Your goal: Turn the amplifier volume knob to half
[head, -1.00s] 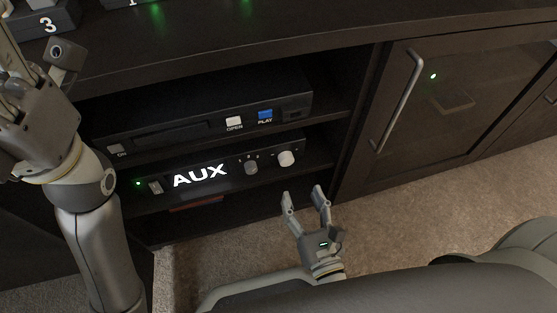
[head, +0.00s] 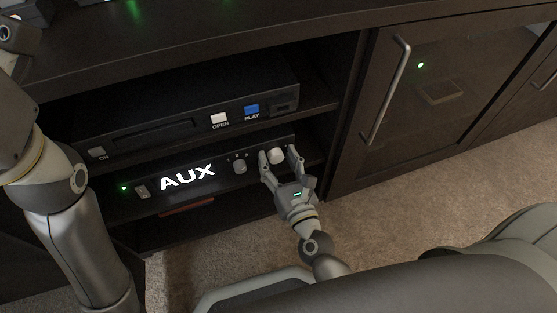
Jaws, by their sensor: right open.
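The amplifier (head: 215,192) is a black unit on a lower shelf, with a lit white "AUX" display and a green light at its left. Its large pale volume knob (head: 276,156) is at the right end of its front. A smaller grey selector knob (head: 239,167) sits left of it. My right gripper (head: 279,157) is open, its fingers on either side of the volume knob. I cannot tell whether they touch it. My left arm runs up the left side; its gripper is not clearly in view.
A disc player (head: 180,115) with OPEN and PLAY buttons sits on the shelf above the amplifier. A glass-door cabinet with a metal handle (head: 386,90) stands at the right. Carpet (head: 400,190) lies in front.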

